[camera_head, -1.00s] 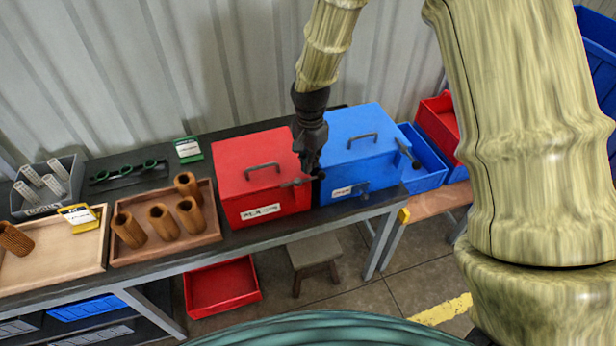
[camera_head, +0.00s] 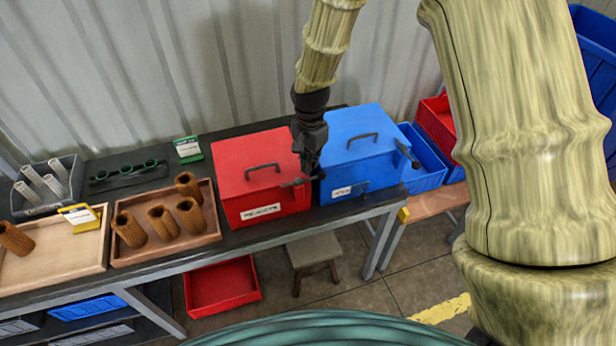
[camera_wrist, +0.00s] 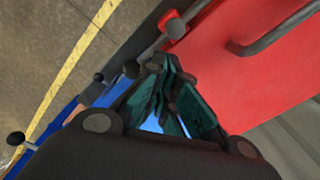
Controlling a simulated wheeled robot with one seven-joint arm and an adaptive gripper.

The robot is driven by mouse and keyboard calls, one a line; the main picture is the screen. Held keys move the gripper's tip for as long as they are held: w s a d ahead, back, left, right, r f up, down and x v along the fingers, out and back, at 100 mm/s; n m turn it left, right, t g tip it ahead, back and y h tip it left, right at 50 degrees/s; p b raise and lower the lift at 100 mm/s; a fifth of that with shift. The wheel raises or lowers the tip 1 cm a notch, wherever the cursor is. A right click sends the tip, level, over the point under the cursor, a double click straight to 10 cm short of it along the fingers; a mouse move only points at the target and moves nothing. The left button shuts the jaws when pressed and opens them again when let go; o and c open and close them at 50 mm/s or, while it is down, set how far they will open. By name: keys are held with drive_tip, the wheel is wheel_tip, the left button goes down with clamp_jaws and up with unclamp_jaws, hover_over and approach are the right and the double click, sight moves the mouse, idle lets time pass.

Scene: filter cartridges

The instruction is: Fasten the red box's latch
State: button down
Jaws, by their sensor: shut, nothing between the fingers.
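The red box (camera_head: 228,185) stands on the dark bench with its lid down and a dark handle on top; its lid also shows in the wrist view (camera_wrist: 250,85). Its latch (camera_head: 293,184) is a dark lever at the front right edge, pointing right and ending in a round knob. In the wrist view the latch lever (camera_wrist: 151,47) runs from a red mount to a dark knob beside my fingertips. My gripper (camera_head: 310,170) points down at the box's right edge, shut and empty, close to the lever. Whether it touches the lever cannot be told.
A blue box (camera_head: 345,177) with its own handle and levers stands close on the right, leaving a narrow gap at my gripper. A wooden tray (camera_head: 150,253) with brown cartridges lies to the left. A stool (camera_head: 314,250) and a red bin (camera_head: 222,290) are below.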

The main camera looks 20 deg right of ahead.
drive_tip(key=shift+f+b, duration=0.3)
drive_tip(key=shift+f, duration=0.5)
drive_tip(key=shift+r+p, duration=0.2)
drive_tip(key=shift+p, duration=0.1)
idle(0.4)
drive_tip(key=shift+s+d, duration=0.25)
drive_tip(key=shift+s, duration=0.45)
drive_tip(key=shift+s+p, duration=0.35)
drive_tip(key=shift+s, duration=0.4)
